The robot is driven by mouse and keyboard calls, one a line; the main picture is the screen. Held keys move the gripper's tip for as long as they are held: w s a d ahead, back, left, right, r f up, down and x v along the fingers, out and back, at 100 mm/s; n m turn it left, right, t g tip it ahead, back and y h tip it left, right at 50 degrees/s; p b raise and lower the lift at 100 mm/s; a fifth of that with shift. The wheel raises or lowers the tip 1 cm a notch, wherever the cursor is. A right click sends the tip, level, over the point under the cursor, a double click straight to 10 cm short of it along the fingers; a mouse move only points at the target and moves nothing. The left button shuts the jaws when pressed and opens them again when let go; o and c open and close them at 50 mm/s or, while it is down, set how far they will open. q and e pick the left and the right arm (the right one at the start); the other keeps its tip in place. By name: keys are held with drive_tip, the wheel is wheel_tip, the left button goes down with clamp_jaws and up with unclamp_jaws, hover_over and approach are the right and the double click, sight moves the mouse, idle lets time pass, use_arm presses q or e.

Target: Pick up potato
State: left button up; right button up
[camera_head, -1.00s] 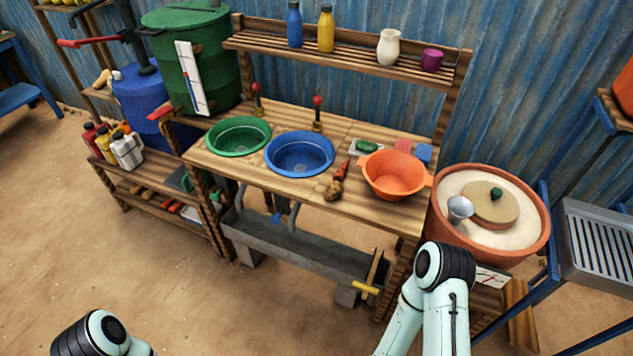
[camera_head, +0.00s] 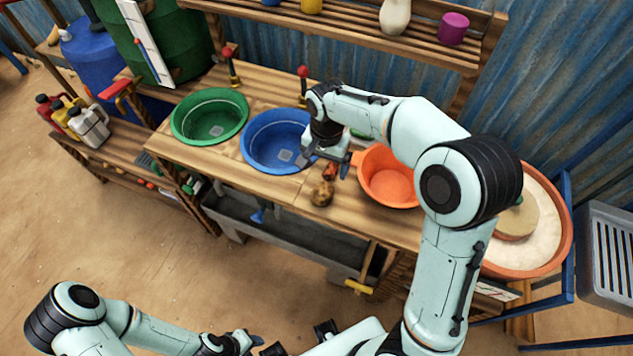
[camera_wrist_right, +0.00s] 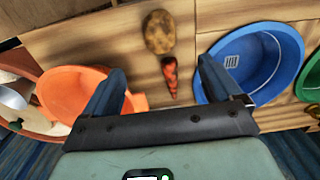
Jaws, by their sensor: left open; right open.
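The brown potato (camera_head: 322,193) lies on the wooden counter near its front edge, just in front of an orange-red carrot (camera_head: 330,172). In the right wrist view the potato (camera_wrist_right: 158,32) lies beyond the fingertips, and the carrot (camera_wrist_right: 169,75) lies between the potato and the gripper. My right gripper (camera_head: 327,163) is open and empty above the counter, pointing down just behind the potato; its two fingers also show in the wrist view (camera_wrist_right: 161,72). My left gripper (camera_head: 262,345) is open low at the bottom edge, far from the potato, partly cut off.
A blue basin (camera_head: 252,151) stands left of the potato and an orange basin (camera_head: 387,198) right of it. A green basin (camera_head: 185,133) is further left. Faucets with red knobs (camera_head: 303,72) rise behind. A grey trough (camera_head: 270,232) sits below the counter.

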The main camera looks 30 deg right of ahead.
sight(322, 190)
drive_tip(key=f, duration=0.7)
drive_tip(key=shift+s+a+f+b, duration=0.1)
drive_tip(key=shift+s+f+b, duration=0.15)
drive_tip(key=shift+s+b, duration=0.1)
drive_tip(key=f, duration=0.5)
drive_tip(key=shift+w+a, duration=0.1)
drive_tip(key=shift+a, duration=0.15)
drive_tip(key=shift+r, duration=0.1)
drive_tip(key=c, duration=1.2)
